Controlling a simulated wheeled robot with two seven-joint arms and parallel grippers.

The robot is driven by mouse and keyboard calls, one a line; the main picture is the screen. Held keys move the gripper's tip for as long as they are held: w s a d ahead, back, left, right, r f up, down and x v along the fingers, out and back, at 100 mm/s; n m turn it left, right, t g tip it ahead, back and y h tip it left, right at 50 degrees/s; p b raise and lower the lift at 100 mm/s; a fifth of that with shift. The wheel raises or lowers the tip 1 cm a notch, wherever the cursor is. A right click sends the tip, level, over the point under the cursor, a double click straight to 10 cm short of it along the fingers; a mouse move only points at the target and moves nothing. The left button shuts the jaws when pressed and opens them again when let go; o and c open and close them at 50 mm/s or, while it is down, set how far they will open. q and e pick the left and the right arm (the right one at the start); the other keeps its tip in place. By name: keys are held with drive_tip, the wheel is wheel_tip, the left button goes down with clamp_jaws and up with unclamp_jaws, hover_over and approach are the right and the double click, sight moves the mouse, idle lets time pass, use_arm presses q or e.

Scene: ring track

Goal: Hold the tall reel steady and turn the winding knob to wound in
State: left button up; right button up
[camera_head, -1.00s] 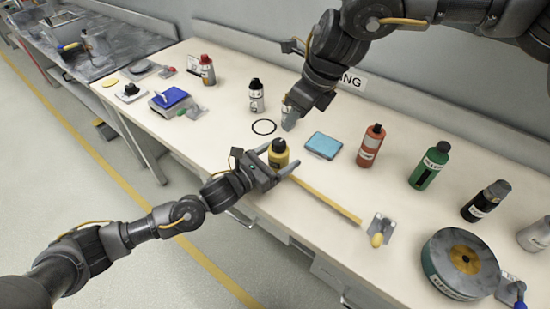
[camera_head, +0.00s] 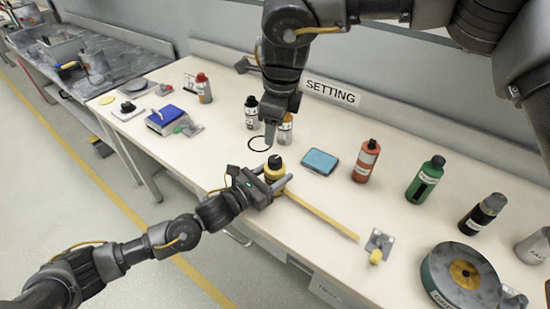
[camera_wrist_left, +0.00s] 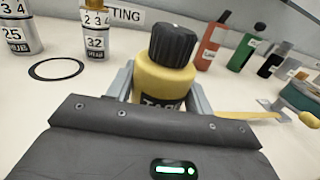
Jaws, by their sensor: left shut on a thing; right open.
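The tall reel is a yellow, bottle-shaped body (camera_head: 273,174) with a dark label, upright on the bench; the wrist view shows it closer (camera_wrist_left: 163,83). A ribbed black knob (camera_wrist_left: 172,45) tops it. A flat yellow strip (camera_head: 322,217) runs from beside it to the right along the bench. My left gripper (camera_head: 277,171) is shut around the yellow body, one finger on each side, below the knob. My right gripper (camera_head: 270,135) is open and points down, behind and above the reel, apart from the knob in the picture. Its fingers overlap each other in this view.
A bracket (camera_head: 378,243) sits at the strip's far end.

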sight(275, 159)
drive_tip(key=shift+r+n+g+h, duration=0.15)
drive_tip(key=shift+r+n+g, duration=0.2)
drive_tip(key=shift+n, duration=1.2)
drive_tip(key=shift+r+n+g+h, duration=0.2)
drive_tip(key=shift+r+n+g, duration=0.1)
drive_tip(key=shift+n, duration=1.3)
drive_tip(key=shift+r+n+g+h, duration=0.15)
drive_tip(key=shift+r+n+g, duration=0.15)
drive_tip(key=shift+n, duration=1.25)
wheel_tip(275, 159, down, 12)
drive_tip(key=shift+f, duration=0.1)
drive_tip(key=c, duration=1)
